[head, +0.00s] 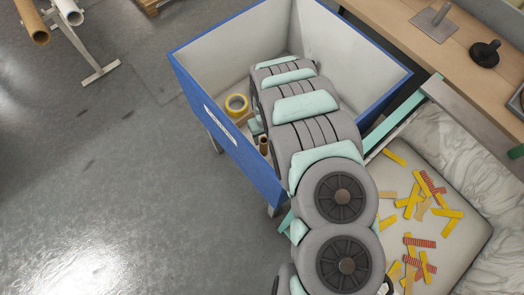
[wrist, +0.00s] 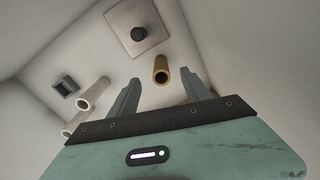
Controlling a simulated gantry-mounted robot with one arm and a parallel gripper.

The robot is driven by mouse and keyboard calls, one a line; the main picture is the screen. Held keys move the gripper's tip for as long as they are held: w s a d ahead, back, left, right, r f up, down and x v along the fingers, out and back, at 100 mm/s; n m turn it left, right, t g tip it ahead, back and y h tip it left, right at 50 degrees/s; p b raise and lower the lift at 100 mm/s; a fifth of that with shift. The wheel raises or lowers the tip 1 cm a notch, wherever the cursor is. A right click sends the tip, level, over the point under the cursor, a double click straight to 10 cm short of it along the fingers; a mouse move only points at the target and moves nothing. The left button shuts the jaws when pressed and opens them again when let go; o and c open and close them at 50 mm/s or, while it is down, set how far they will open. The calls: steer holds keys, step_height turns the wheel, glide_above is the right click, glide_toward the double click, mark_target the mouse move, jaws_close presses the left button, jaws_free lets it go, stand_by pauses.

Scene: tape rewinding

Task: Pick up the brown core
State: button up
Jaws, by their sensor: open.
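The brown core (wrist: 161,64) is a short hollow tube in the wrist view, with its dark open end toward the camera. It is inside the white-lined bin (wrist: 225,50). My gripper (wrist: 160,84) is open, with one grey finger on each side of the picture line to the core. The core shows just beyond the fingertips and nothing is between them. I cannot tell the exact gap. In the head view a small brown tube (head: 263,146) shows in the blue-sided bin (head: 222,140), beside my arm. My arm hides much of the bin there.
Two white tubes (wrist: 93,94) and (wrist: 76,124) and a grey square piece (wrist: 64,86) lie left of my gripper. A square plate with a dark knob (wrist: 139,34) is close to the core. The bin walls surround my gripper.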

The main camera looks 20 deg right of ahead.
mark_target(265, 143)
steer(key=f, duration=0.1)
steer(key=f+b, duration=0.2)
steer(key=f, duration=0.1)
steer(key=shift+w, duration=0.25)
step_height(265, 143, down, 4)
steer(key=shift+f+b, duration=0.25)
steer(key=shift+b, duration=0.55)
steer(key=shift+w+f+b, duration=0.2)
steer(key=shift+f+b, duration=0.2)
steer(key=shift+f, duration=0.45)
steer(key=shift+w+f+b, duration=0.2)
steer(key=shift+f+b, duration=0.15)
steer(key=shift+f, duration=0.45)
steer(key=shift+w+f+b, duration=0.2)
steer(key=shift+f+b, duration=0.2)
steer(key=shift+f, duration=0.9)
steer(key=shift+d, duration=0.1)
jaws_close()
